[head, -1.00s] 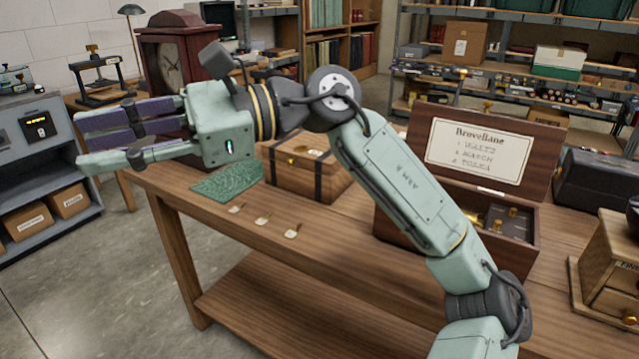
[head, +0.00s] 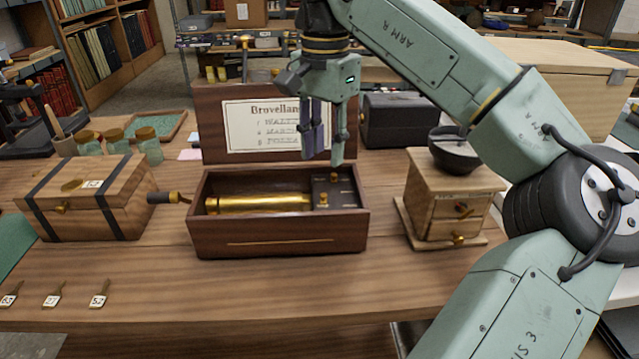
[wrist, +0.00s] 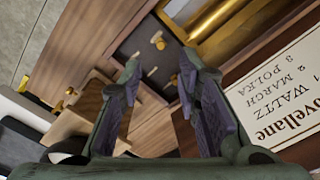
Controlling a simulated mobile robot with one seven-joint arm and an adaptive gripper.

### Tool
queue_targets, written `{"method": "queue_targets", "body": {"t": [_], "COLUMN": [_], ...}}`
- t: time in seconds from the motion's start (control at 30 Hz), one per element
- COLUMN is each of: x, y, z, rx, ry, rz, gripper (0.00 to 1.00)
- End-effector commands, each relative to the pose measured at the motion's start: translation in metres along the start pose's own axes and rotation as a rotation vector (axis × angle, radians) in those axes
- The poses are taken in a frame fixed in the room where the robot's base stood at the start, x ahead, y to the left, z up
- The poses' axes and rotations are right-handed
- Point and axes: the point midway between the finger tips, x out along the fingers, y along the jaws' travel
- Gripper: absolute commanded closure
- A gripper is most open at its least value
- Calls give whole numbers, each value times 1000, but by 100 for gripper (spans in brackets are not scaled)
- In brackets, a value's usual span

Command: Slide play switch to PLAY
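The music box (head: 275,236) is an open dark wooden box with a brass cylinder (head: 260,203) and, at its right end, a dark control panel (head: 345,197). Small brass knobs stand on the panel, one at the back (head: 333,178) and one nearer the front (head: 323,199). Their labels are too small to read, so I cannot tell which is the play switch or its setting. My gripper (head: 325,156) points down above the back of the panel, in front of the lid. In the wrist view its fingers (wrist: 160,68) are apart and empty, with the panel (wrist: 145,50) beyond them.
The raised lid carries a paper tune card (head: 262,126). A crank (head: 168,198) sticks out at the box's left, near a strapped wooden chest (head: 90,200). A coffee grinder (head: 450,200) stands to the right. Several small tags lie front left. The table in front of the box is clear.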

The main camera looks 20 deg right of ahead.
Motion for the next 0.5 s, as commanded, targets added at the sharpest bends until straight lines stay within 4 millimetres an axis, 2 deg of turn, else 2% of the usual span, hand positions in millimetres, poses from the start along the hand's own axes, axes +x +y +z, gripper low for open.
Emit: {"method": "queue_targets", "body": {"t": [0.1,0.3,0.5], "x": [26,59,78], "y": [0,0,-1], "z": [1,1,1], "rx": [-3,-2,-1], "ry": [-5,-4,-3], "rz": [0,-2,-2], "gripper": [69,69,69]}}
